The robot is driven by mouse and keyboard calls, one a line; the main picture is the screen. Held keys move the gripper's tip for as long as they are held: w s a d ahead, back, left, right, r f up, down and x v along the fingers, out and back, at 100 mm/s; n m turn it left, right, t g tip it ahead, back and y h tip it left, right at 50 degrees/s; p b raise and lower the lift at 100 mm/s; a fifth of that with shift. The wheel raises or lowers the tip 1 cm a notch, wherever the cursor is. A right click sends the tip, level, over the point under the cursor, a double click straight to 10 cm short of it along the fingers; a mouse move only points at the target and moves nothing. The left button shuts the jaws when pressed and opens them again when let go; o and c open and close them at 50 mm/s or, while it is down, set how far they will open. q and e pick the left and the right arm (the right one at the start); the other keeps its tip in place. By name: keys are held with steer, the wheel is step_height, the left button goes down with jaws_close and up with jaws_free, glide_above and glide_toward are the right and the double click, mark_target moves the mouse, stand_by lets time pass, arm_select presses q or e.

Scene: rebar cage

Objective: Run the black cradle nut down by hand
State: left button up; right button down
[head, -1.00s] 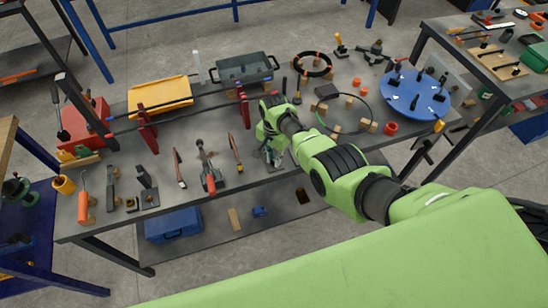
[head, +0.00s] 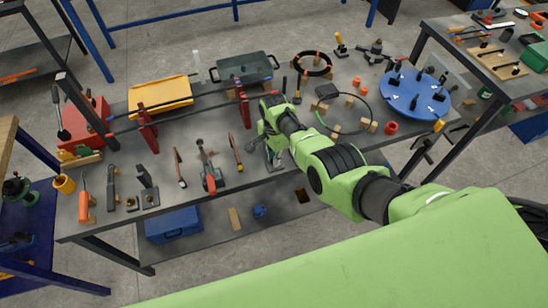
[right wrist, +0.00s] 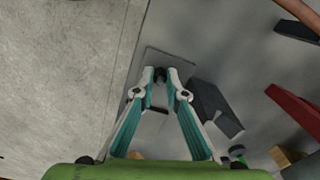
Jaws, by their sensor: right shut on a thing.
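My right gripper (right wrist: 160,76) is shut on the black cradle nut (right wrist: 159,73), which shows as a small dark piece between the fingertips in the right wrist view. Beneath it is a flat grey plate (right wrist: 153,58) near the bench edge. A short dark bar crosses between the fingers, closer to the palm. In the head view my right gripper (head: 270,156) is low over the front of the bench, and the nut is hidden there. The thread under the nut cannot be made out. My left gripper is not in view.
A black angled block (right wrist: 216,108) stands close to the right of the fingers in the right wrist view, with a red upright (right wrist: 298,112) farther right. On the bench, an orange-handled tool (head: 236,152) lies left of my gripper. A blue round plate (head: 414,92) sits right.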

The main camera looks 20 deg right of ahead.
steer(key=shift+w+r, duration=0.1)
steer(key=c, duration=2)
jaws_free()
steer(key=shift+c, duration=0.2)
steer(key=shift+r, duration=0.1)
step_height(320, 180, up, 12)
